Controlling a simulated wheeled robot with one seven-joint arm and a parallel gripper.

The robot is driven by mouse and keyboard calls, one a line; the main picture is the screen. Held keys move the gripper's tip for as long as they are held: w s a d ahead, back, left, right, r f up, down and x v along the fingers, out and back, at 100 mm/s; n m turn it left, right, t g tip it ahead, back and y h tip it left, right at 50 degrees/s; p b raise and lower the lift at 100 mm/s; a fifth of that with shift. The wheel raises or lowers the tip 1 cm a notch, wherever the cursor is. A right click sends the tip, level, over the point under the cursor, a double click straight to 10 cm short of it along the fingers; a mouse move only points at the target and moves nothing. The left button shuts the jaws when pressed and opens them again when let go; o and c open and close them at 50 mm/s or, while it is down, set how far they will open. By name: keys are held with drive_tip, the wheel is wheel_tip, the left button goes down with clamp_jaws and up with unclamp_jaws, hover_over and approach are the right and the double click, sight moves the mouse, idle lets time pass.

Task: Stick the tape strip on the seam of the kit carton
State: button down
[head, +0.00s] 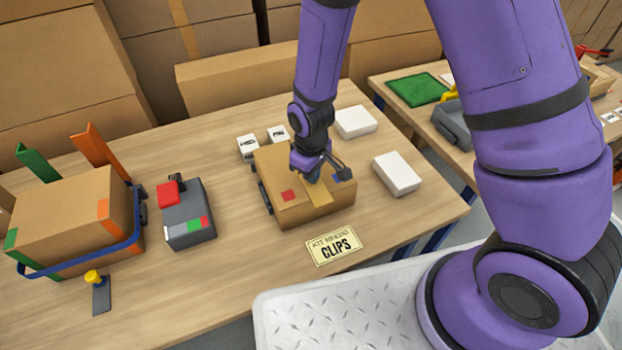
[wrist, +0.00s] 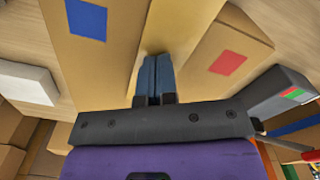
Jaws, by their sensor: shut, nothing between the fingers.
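The kit carton (head: 275,208) stands closed on the wooden table, with a red patch and a blue patch on its top. A lighter tan tape strip (head: 320,203) lies along the top between the patches, over the seam line, and reaches toward the near edge. It also shows in the wrist view (wrist: 165,30), between the blue patch (wrist: 87,18) and the red patch (wrist: 227,62). My gripper (head: 312,178) is over the carton top, fingers pointing down at the strip. In the wrist view its fingers (wrist: 158,75) are together and empty. I cannot tell whether they touch the strip.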

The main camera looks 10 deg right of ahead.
drive_tip(key=shift+w+a+f, duration=0.1)
drive_tip(key=shift+w+a, duration=0.1)
drive_tip(key=shift+w, duration=0.75)
drive_tip(key=shift+w+a+r, duration=0.1)
drive_tip(key=shift+w+a, duration=0.1)
drive_tip(key=shift+w, duration=0.8)
drive_tip(key=shift+w+a+f, duration=0.1)
drive_tip(key=shift+w+a, duration=0.1)
drive_tip(key=shift+w, duration=0.75)
idle(0.9)
drive_tip(key=shift+s, duration=0.2)
drive_tip(key=shift+s+d, duration=0.1)
drive_tip(key=shift+s, duration=0.3)
drive_tip(key=shift+r, duration=3.5)
drive_tip(key=shift+w, duration=0.1)
